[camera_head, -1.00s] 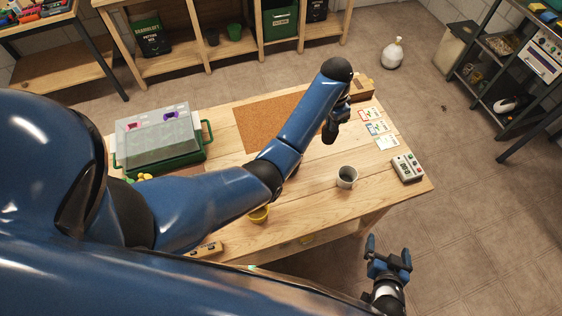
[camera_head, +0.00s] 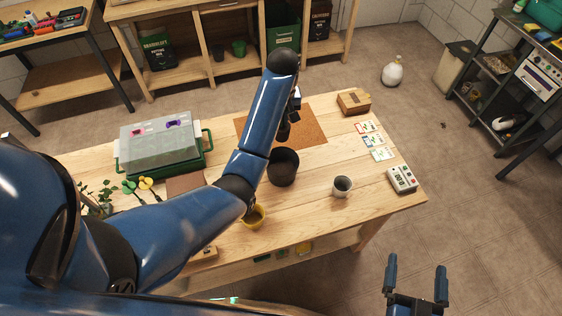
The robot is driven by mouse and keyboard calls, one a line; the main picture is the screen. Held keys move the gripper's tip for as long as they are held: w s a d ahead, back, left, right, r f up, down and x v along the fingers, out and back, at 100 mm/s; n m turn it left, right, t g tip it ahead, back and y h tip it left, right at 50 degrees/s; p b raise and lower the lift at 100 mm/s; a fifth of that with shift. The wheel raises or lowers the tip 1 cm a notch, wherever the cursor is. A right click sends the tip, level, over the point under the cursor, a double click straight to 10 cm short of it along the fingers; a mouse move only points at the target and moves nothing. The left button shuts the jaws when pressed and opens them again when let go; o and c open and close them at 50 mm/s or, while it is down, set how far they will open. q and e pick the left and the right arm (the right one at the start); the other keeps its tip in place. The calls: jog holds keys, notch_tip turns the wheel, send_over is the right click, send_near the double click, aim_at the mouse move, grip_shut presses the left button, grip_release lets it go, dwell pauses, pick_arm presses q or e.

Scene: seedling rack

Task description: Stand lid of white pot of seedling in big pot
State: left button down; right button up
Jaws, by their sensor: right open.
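A big black pot (camera_head: 284,170) stands on the wooden table, just right of my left forearm. A small white pot (camera_head: 342,188) with a dark inside stands to its right. I cannot make out a separate lid on it. Green seedlings (camera_head: 103,194) show at the table's left end, partly hidden by my arm. My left gripper (camera_head: 287,130) points down above the cork mat, behind the big pot; its fingers are dark and partly hidden, so its opening is unclear. My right gripper (camera_head: 416,279) is open and empty, off the table's front right edge.
A green tray with a clear cover (camera_head: 160,140) stands at the table's left. A yellow pot (camera_head: 254,216) is near the front. The front right tabletop is clear.

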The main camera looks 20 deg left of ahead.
aim_at(282, 134)
pick_arm(q)
notch_tip(282, 134, down, 8)
jog(key=b, duration=0.6)
jog(key=shift+s+d+r+b, duration=0.15)
jog(key=shift+r+b, duration=0.1)
jog(key=shift+b, duration=0.05)
jog(key=shift+f+p, duration=0.45)
jog(key=shift+f, duration=5.15)
jog(key=shift+f, duration=0.1)
jog(key=c, duration=1.6)
grip_release()
jog(key=shift+f, duration=0.1)
jog(key=o, duration=0.4)
jog(key=shift+o, duration=0.2)
jog(key=shift+r, duration=0.2)
